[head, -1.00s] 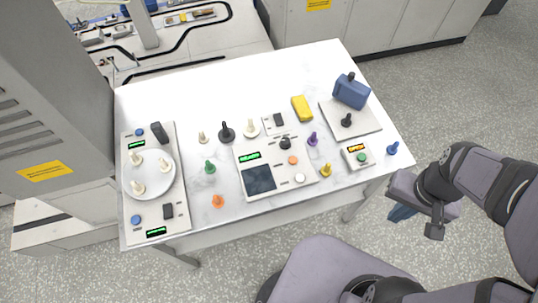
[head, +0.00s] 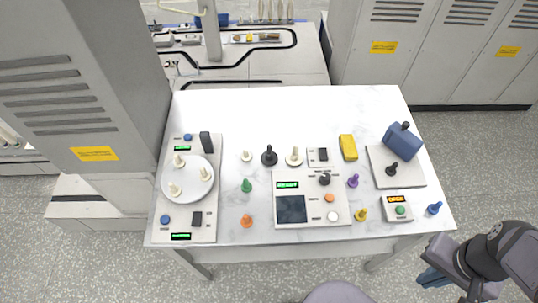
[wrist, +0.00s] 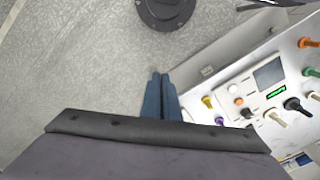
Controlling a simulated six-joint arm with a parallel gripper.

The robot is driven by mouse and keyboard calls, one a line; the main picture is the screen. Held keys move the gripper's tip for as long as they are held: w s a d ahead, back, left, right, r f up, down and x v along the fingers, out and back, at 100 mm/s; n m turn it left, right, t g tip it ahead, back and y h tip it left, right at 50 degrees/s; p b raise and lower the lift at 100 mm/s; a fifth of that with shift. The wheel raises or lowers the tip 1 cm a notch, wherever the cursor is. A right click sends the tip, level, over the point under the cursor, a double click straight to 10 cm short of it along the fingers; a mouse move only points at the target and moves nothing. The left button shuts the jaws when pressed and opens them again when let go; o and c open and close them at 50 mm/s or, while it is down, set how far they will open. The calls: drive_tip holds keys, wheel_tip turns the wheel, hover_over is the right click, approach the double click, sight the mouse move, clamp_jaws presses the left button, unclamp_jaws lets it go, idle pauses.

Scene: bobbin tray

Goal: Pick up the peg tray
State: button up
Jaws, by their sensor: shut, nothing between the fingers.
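A row of several pale upright pegs (head: 268,12) stands at the top edge of the head view, on the back bench. It may be the peg tray, but it is small and cut off by the frame. My gripper (head: 432,278) is at the lower right, beyond the table's right front corner. In the wrist view its blue fingers (wrist: 160,92) are together and empty above the floor.
The near white table (head: 300,108) carries a screen panel (head: 291,209), coloured knobs, a yellow block (head: 348,147) and a blue device (head: 402,142). A grey cabinet (head: 90,100) rises at left. Lockers (head: 440,50) stand at back right. Floor lies between table and lockers.

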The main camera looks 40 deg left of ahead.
drive_tip(key=o, duration=0.9)
drive_tip(key=shift+o, duration=0.2)
drive_tip(key=w+a+f+n+t+b, duration=0.15)
drive_tip(key=w+a+b, duration=0.25)
drive_tip(key=w+a, duration=0.65)
drive_tip(key=w+a+f+n+b, duration=0.1)
drive_tip(key=w+a+f+b, duration=0.15)
drive_tip(key=a, duration=0.45)
drive_tip(key=w+a+f+n+b, duration=0.1)
drive_tip(key=w+a, duration=0.3)
drive_tip(key=a, duration=0.4)
drive_tip(key=n+t+y+b, duration=0.2)
drive_tip(key=t+b, duration=0.1)
drive_tip(key=b, duration=0.1)
approach(269, 148)
drive_tip(key=x, duration=0.5)
drive_tip(key=shift+a, duration=0.15)
drive_tip(key=shift+g, duration=0.25)
drive_tip(key=shift+p+x, duration=1.65)
drive_tip(key=shift+x, duration=2.1)
